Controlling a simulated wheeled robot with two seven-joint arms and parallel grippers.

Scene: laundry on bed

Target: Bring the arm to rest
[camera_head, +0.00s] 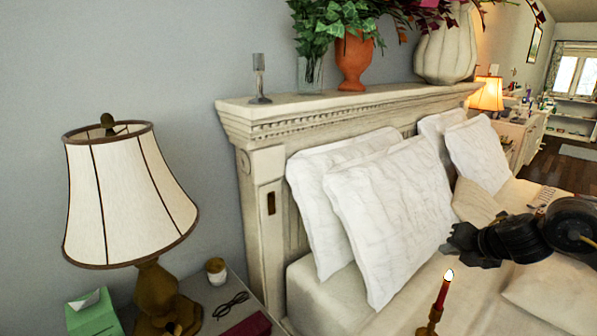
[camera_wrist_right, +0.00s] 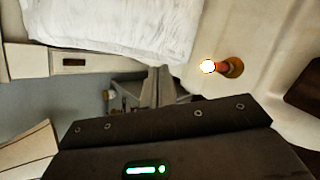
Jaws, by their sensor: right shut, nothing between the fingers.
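My right gripper (camera_head: 455,247) is at the end of my dark arm, which comes in from the right over the bed in the head view. Its jaws point left, towards the white pillows, and it is shut and empty. In the right wrist view its fingers (camera_wrist_right: 156,85) show close together with nothing between them. My left gripper is not in view.
A lit red candle (camera_head: 441,292) stands in front of my right gripper; it also shows in the wrist view (camera_wrist_right: 226,67). White pillows (camera_head: 390,215) lean on the headboard (camera_head: 262,200). A lamp (camera_head: 125,200) stands on the left nightstand.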

